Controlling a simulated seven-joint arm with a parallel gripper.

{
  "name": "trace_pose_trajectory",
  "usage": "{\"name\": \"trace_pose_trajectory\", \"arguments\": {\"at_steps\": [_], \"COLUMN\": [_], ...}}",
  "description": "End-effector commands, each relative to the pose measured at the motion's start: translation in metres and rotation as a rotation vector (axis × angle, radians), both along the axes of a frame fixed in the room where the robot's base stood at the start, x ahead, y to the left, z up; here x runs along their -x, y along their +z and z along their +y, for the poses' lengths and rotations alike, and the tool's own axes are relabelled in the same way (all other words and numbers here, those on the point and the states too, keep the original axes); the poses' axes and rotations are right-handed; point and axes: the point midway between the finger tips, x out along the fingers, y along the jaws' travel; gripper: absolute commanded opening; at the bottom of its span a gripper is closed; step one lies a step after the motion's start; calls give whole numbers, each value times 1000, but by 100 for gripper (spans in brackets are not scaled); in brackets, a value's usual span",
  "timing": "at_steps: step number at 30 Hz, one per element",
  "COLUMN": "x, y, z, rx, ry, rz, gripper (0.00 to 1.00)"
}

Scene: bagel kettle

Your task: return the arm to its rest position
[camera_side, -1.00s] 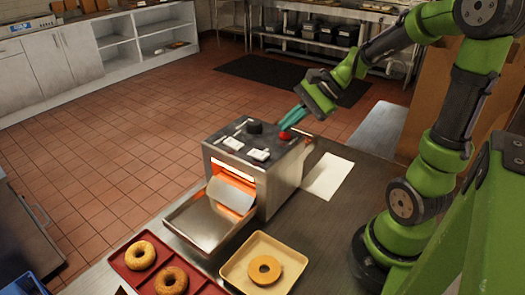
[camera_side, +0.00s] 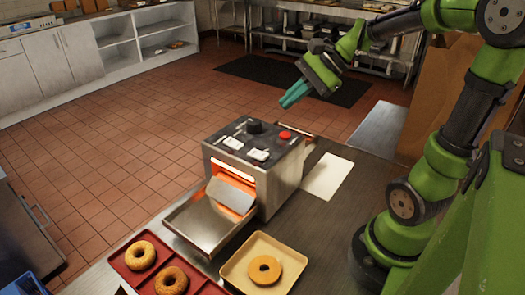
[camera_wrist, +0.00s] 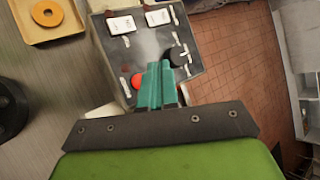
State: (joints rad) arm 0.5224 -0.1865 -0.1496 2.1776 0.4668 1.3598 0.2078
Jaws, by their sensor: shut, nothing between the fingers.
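My gripper (camera_side: 293,96) has teal fingers pressed together with nothing between them. It hangs in the air above and behind the metal kettle machine (camera_side: 285,180), clear of its top. In the wrist view the closed fingers (camera_wrist: 158,85) cover part of the machine's control panel (camera_wrist: 148,52). A red button (camera_side: 285,135) sits on the panel, beside a black knob (camera_side: 255,127) and white switches (camera_side: 259,155). The machine's front opening glows orange, and a metal tray (camera_side: 205,221) extends from it.
A cream tray (camera_side: 232,270) holds one bagel (camera_side: 264,269). A red tray (camera_side: 127,268) holds more bagels at the front left. A white sheet (camera_side: 326,176) lies right of the machine. The air around my gripper is free.

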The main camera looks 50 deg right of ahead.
Motion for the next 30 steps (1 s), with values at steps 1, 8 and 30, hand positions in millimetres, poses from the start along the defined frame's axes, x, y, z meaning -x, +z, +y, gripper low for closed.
{"name": "trace_pose_trajectory", "arguments": {"at_steps": [1, 8, 30], "x": [0, 19, 76], "y": [0, -24, -10], "z": [0, 4, 106], "rx": [0, 276, 1018], "ry": [0, 168, 894], "rz": [0, -15, -438], "gripper": [0, 0, 0]}}
